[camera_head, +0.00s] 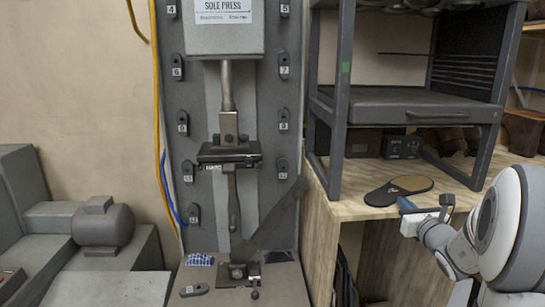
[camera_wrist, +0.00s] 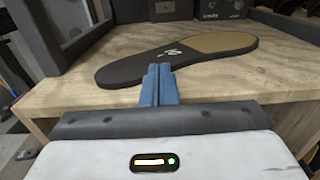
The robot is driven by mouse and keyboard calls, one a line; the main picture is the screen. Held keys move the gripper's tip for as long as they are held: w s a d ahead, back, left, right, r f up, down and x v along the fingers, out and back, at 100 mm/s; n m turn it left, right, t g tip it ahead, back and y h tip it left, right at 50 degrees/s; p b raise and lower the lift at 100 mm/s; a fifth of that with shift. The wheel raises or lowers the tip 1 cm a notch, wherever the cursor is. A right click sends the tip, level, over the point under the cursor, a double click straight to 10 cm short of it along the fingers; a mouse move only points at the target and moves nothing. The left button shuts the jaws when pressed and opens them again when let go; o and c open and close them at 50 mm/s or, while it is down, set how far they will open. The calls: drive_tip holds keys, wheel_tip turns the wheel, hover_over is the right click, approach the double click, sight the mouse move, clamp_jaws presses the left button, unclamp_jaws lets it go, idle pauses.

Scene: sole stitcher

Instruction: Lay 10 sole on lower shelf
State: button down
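A flat, dark shoe sole (camera_head: 398,189) with a tan end lies on the pale wooden shelf (camera_head: 362,212) under the grey rack. In the wrist view the sole (camera_wrist: 180,57) spans left to right and carries a small white mark I cannot read clearly. My gripper (camera_head: 405,204) is at the shelf's front edge, just in front of the sole. In the wrist view its blue fingers (camera_wrist: 159,72) are together, tips at the sole's near edge. I see nothing between them; whether they touch the sole is unclear.
The grey rack's upper shelf (camera_head: 410,106) and posts (camera_head: 340,100) frame the space. Dark boxes (camera_head: 402,146) stand behind the sole. The sole press (camera_head: 228,160) stands to the left, and a grey motor (camera_head: 103,224) is farther left. Bare wood lies around the sole.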

sight(395, 198)
drive_tip(key=shift+w+a+b, duration=0.15)
drive_tip(key=shift+w+b, duration=0.2)
drive_tip(key=shift+w, duration=1.05)
drive_tip(key=shift+w+a+b, duration=0.1)
drive_tip(key=shift+w+b, duration=0.25)
drive_tip(key=shift+w, duration=1.05)
drive_tip(key=shift+r, duration=0.1)
drive_tip(key=shift+w+r, duration=0.1)
drive_tip(key=shift+r, duration=0.15)
drive_tip(key=shift+s+f+b, duration=0.15)
drive_tip(key=shift+s+b, duration=0.1)
drive_tip(key=shift+b, duration=0.1)
drive_tip(key=s+b, duration=0.2)
drive_tip(key=s, duration=0.9)
drive_tip(key=shift+d, duration=0.45)
